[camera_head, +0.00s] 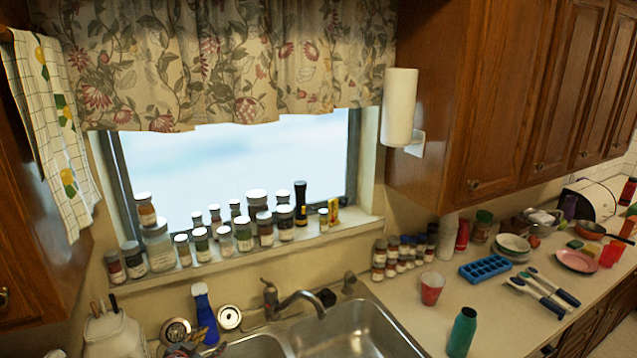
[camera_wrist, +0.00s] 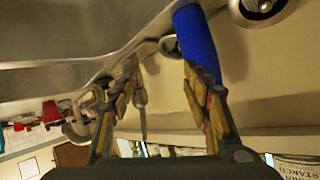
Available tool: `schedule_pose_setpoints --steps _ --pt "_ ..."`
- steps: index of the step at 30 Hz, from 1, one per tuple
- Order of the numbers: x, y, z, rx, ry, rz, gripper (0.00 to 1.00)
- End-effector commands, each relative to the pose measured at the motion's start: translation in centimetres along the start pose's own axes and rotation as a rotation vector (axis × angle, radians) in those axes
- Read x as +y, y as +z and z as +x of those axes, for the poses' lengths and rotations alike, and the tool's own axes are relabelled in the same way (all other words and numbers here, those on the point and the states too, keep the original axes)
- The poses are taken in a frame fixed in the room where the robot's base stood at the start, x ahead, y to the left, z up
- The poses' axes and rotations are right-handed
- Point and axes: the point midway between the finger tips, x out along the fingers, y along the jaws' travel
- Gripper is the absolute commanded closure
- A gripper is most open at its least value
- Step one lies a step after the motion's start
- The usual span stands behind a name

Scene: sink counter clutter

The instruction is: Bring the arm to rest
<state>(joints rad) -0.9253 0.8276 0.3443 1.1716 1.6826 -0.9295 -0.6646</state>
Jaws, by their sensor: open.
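My gripper (camera_wrist: 158,70) shows in the wrist view with its two fingers spread apart and nothing visible between them. In the head view, a small part of my gripper (camera_head: 188,349) shows at the bottom edge, by the left side of the sink. A blue bottle (camera_head: 205,318) stands just behind it on the back of the counter. A blue object, likely the same bottle (camera_wrist: 198,42), shows beyond the right finger in the wrist view. Whether the finger touches it, I cannot tell. Most of my arm is out of view.
The faucet (camera_head: 290,300) and steel sink (camera_head: 365,325) lie right of my gripper. A white container (camera_head: 112,335) with utensils stands left. Several jars line the window sill (camera_head: 335,232). A green bottle (camera_head: 462,332), red cup (camera_head: 432,289) and blue tray (camera_head: 486,268) occupy the right counter.

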Motion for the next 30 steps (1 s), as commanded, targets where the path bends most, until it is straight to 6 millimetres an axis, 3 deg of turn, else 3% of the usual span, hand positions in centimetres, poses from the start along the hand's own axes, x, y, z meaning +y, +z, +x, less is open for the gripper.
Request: schedule_pose_setpoints --steps 4,8,10,13,17,20,30 --pt "-2.9 3.2 -1.3 -0.117 -0.177 -0.044 0.52" --pt "-5.1 4.6 -4.5 -0.281 -0.367 -0.101 0.52" --pt "-5.1 4.4 -6.8 -0.381 -0.453 -0.141 0.52" --pt "-3.2 3.3 -10.1 -0.521 -0.537 -0.204 0.52" --pt "1.5 1.1 -13.9 -0.669 -0.585 -0.291 0.52" --pt "6.3 -0.9 -16.4 -0.761 -0.586 -0.358 0.52" --pt "26.1 -7.6 -23.3 -0.94 -0.449 -0.543 0.52"
